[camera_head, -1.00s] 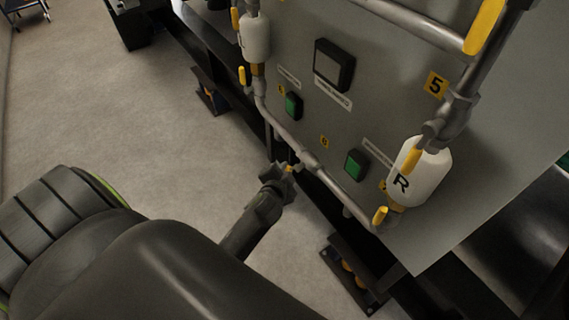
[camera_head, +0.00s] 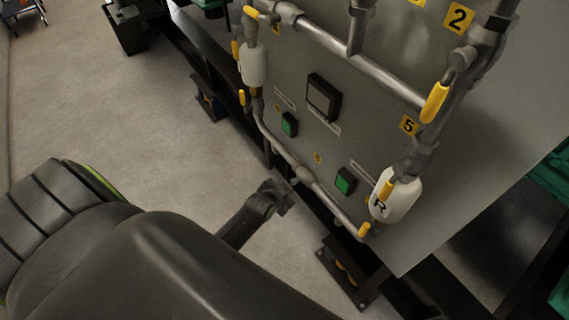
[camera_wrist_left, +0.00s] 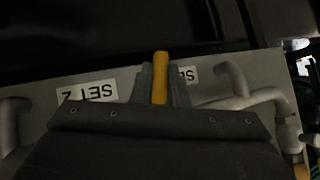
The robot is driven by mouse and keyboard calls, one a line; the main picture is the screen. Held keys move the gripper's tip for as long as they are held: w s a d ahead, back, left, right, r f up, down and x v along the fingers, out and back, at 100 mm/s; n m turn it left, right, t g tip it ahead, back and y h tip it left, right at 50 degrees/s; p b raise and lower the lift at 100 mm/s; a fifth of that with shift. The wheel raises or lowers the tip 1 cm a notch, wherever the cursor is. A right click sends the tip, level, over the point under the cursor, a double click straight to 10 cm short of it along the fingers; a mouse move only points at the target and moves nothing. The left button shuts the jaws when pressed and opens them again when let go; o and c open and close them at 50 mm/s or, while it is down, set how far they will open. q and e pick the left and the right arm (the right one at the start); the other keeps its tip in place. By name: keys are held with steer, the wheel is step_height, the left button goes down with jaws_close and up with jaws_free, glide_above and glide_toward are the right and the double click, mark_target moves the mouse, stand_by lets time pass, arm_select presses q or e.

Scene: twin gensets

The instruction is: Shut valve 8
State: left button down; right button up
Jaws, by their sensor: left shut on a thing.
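My left gripper (camera_head: 275,195) is beside the lower pipe (camera_head: 300,170) of the grey panel, below a small yellow number tag (camera_head: 318,158) too small to read surely. In the left wrist view, my left gripper (camera_wrist_left: 160,88) is shut on a yellow valve handle (camera_wrist_left: 160,68), which stands upright between the fingers. In the head view the gripper hides this handle. I cannot read an 8 on any tag. My right gripper is not in view.
Other yellow handles sit at the pipe's lower right end (camera_head: 364,230), by the white R bottle (camera_head: 400,200), and higher up (camera_head: 435,102). Green buttons (camera_head: 345,181) and a black-framed box (camera_head: 322,97) are on the panel (camera_head: 375,130). Open floor (camera_head: 120,110) lies left.

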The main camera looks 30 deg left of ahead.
arm_select(q)
steer(key=shift+s+d+f+n+g+h+p, duration=0.1)
steer(key=shift+s+d+n+g+h+p, duration=0.1)
steer(key=shift+d+n+g+h, duration=0.3)
steer(key=shift+s+d+n+g+h+p, duration=0.1)
steer(key=shift+d+n+h+p, duration=0.1)
steer(key=shift+h, duration=0.5)
steer(key=c, duration=1.4)
jaws_free()
steer(key=p+v, duration=0.2)
steer(key=v, duration=1.5)
steer(key=shift+a, duration=0.1)
